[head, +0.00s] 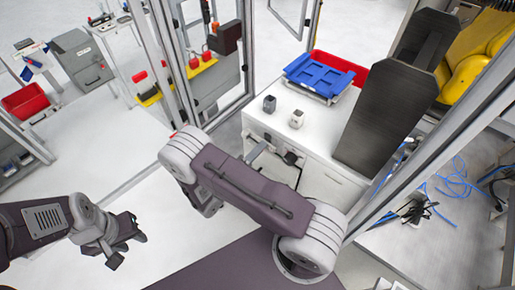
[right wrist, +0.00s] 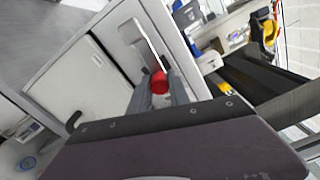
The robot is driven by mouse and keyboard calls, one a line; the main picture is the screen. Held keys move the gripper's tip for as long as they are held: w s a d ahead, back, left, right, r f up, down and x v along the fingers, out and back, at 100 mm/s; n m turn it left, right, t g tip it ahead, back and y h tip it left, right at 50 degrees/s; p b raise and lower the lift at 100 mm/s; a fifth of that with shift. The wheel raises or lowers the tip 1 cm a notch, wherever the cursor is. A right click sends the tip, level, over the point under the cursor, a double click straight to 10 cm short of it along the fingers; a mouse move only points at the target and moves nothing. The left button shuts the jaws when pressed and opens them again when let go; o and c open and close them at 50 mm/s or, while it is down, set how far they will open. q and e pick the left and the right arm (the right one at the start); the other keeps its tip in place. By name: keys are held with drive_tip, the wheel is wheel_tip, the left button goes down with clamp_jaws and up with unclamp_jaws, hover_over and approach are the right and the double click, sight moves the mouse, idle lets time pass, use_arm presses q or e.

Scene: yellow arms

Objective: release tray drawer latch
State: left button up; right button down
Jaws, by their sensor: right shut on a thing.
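The latch shows in the right wrist view as a round red knob (right wrist: 160,82) at the end of a metal bracket (right wrist: 148,45) on the front of the white cabinet (right wrist: 82,72). My right gripper (right wrist: 160,90) is shut on the red knob, with one grey finger on each side. In the head view my right arm hides this gripper and the red knob. My left gripper (head: 129,246) is open and empty at the lower left of the head view, well away from the cabinet.
A blue tray (head: 314,75) lies on the white cabinet (head: 318,145), beside a red bin (head: 345,68). A dark slanted chute (head: 385,115) stands at the right. Metal frame posts border the cell.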

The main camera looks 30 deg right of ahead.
drive_tip(key=shift+r+n, duration=0.35)
drive_tip(key=shift+n, duration=0.05)
drive_tip(key=shift+p, duration=0.3)
drive_tip(key=c, duration=1.2)
unclamp_jaws()
drive_tip(key=b+v, duration=0.4)
drive_tip(key=v, duration=0.5)
